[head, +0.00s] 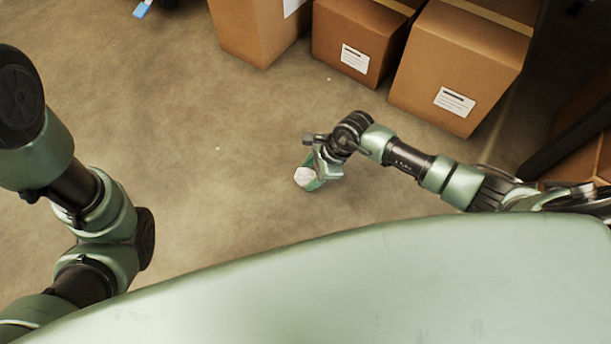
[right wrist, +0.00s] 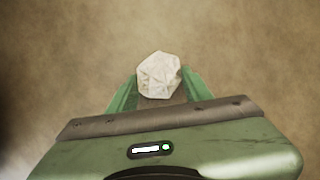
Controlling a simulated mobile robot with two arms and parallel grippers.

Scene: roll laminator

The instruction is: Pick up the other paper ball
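A crumpled white paper ball (head: 303,177) is at the fingertips of my right gripper (head: 314,174) in the head view. In the right wrist view the paper ball (right wrist: 159,75) sits between the two green fingers of the gripper (right wrist: 160,88), with a finger against each side. The gripper looks shut on it. Whether the ball touches the floor or is just above it I cannot tell. My left arm shows at the left of the head view, but its gripper is not in view.
Brown cardboard boxes (head: 357,42) with white labels stand on the floor at the top; the right box (head: 461,66) is close beyond my right arm. A blue and white item (head: 142,8) lies at the top left. The concrete floor (head: 190,130) in the middle is largely clear.

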